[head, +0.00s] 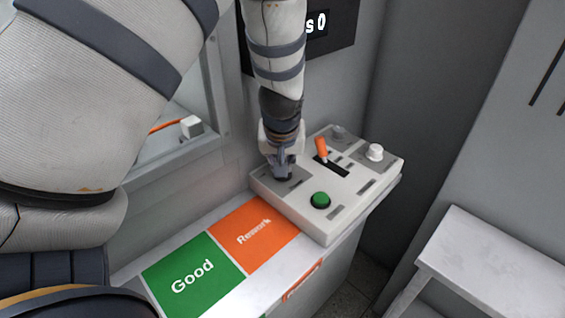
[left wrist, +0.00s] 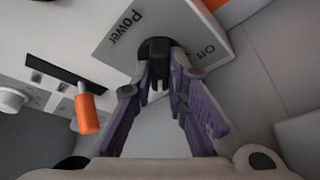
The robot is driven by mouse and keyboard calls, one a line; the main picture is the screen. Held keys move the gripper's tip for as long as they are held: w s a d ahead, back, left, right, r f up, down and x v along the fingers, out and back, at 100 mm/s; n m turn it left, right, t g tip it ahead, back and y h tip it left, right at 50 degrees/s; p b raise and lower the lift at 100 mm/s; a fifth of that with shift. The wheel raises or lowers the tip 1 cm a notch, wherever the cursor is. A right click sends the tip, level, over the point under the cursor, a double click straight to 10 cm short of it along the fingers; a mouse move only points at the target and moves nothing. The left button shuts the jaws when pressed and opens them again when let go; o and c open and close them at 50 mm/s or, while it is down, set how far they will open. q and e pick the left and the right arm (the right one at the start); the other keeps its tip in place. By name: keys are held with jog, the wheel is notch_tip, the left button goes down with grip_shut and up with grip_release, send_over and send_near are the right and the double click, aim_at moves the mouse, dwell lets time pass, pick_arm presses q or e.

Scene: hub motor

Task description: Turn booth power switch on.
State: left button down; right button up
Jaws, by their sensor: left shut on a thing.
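The control box (head: 345,214) sits at the far end of the white counter. Its power switch is a small black knob (left wrist: 156,52) on a plate marked "Power" and "Off" (left wrist: 207,51) in the left wrist view. My left gripper (head: 282,168) points down at the box's near-left corner. Its purple-grey fingers are closed on the black knob in the left wrist view (left wrist: 158,75). The fingers hide the knob in the head view, and I cannot tell which setting it points at. My right gripper is not in view.
The box also has a green button (head: 320,200), an orange lever (head: 321,148) and a white knob (head: 375,152). Green "Good" (head: 193,280) and orange "Rework" (head: 253,237) areas lie clear on the counter. A white bench (head: 490,245) stands at the right.

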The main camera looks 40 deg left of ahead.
pick_arm(q)
jog(key=shift+s+f, duration=0.1)
jog(key=shift+f, duration=0.05)
jog(key=c, duration=1.6)
grip_release()
jog(key=shift+r, duration=0.2)
jog(key=v, duration=1.1)
jog(key=shift+d+r, duration=0.15)
jog(key=shift+r, duration=0.25)
